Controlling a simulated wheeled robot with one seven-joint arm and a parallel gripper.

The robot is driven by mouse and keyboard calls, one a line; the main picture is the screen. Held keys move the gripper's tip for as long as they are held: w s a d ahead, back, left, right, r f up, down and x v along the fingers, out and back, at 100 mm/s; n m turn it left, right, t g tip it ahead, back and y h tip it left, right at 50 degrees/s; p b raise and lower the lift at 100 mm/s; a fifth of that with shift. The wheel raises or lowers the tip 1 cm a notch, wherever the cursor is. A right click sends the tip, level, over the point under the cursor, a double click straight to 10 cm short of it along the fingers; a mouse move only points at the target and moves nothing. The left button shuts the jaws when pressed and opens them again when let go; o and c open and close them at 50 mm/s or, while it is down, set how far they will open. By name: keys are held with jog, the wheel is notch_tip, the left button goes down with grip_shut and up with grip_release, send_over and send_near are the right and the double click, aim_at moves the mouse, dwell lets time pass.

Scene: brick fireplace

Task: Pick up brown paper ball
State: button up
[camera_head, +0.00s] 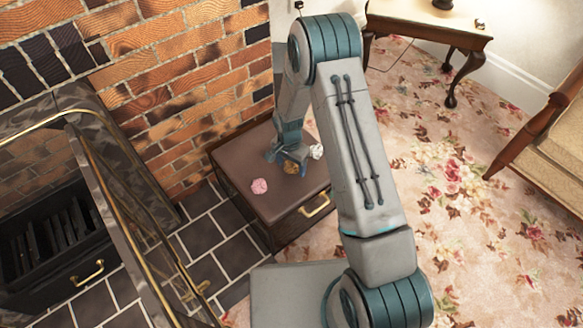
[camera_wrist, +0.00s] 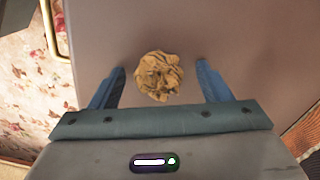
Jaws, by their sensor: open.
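The brown paper ball (camera_wrist: 159,76) is crumpled and lies on top of a dark brown cabinet (camera_wrist: 210,30). My gripper (camera_wrist: 161,82) is open and empty. In the head view the paper ball (camera_head: 291,167) shows just under my gripper (camera_head: 287,158), partly hidden by it. The cabinet top (camera_head: 290,200) is flat. I cannot tell the exact height of my fingers above it.
A pink paper ball (camera_head: 259,186) lies to the left on the cabinet, and a white one (camera_head: 316,151) lies close on the right. A brick wall (camera_head: 190,70) stands behind. A fireplace with a brass-edged screen (camera_head: 110,210) is at left. Floral carpet (camera_head: 450,190) is at right.

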jog(key=c, duration=1)
jog(key=shift+c, duration=0.3)
jog(key=shift+r, duration=0.15)
